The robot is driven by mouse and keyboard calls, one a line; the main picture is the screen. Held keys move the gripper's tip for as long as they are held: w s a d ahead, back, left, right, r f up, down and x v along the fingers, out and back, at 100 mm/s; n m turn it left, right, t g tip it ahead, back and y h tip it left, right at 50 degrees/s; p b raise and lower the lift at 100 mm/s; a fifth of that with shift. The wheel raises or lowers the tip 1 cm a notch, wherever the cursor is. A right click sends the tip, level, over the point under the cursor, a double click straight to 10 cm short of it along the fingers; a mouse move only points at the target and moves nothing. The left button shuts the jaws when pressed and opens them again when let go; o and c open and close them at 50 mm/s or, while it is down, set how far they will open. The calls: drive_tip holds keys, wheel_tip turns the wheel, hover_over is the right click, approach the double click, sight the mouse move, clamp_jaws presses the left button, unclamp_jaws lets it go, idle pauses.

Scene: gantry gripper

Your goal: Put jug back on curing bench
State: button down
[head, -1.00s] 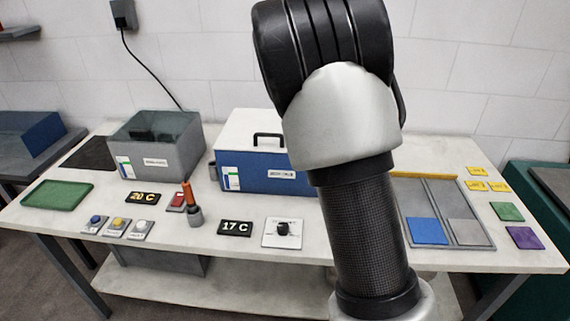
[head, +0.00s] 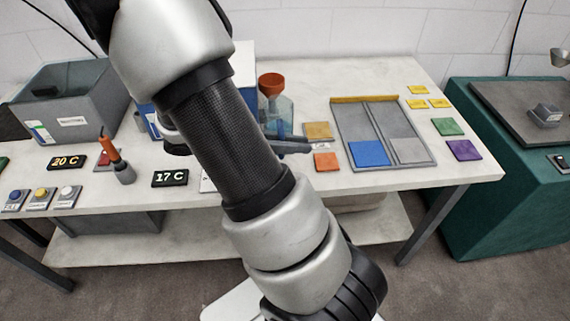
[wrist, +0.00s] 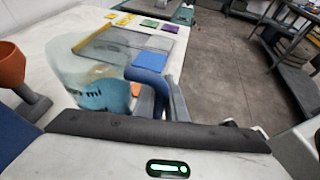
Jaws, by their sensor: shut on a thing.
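The jug is see-through and bluish, with a blue handle. It shows in the head view (head: 280,112) partly behind my arm and in the wrist view (wrist: 85,65), with teal-blue in its lower part. My gripper (head: 300,147) is shut on the blue handle (wrist: 149,72), with grey fingers on either side of it in the wrist view. The jug is over the white bench (head: 320,80), left of the grey two-part tray (head: 378,115). I cannot tell whether its base touches the top.
An orange funnel (wrist: 12,65) is close left of the jug in the wrist view. Orange (head: 326,162) and tan (head: 318,131) squares lie right of the jug. A grey tank (head: 75,100) stands at the left, and a green cabinet (head: 500,190) stands off the bench's right end.

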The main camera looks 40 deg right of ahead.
drive_tip(key=shift+f+b, duration=0.7)
drive_tip(key=shift+f, duration=2.6)
drive_tip(key=shift+f, duration=0.1)
drive_tip(key=c, duration=1.8)
unclamp_jaws()
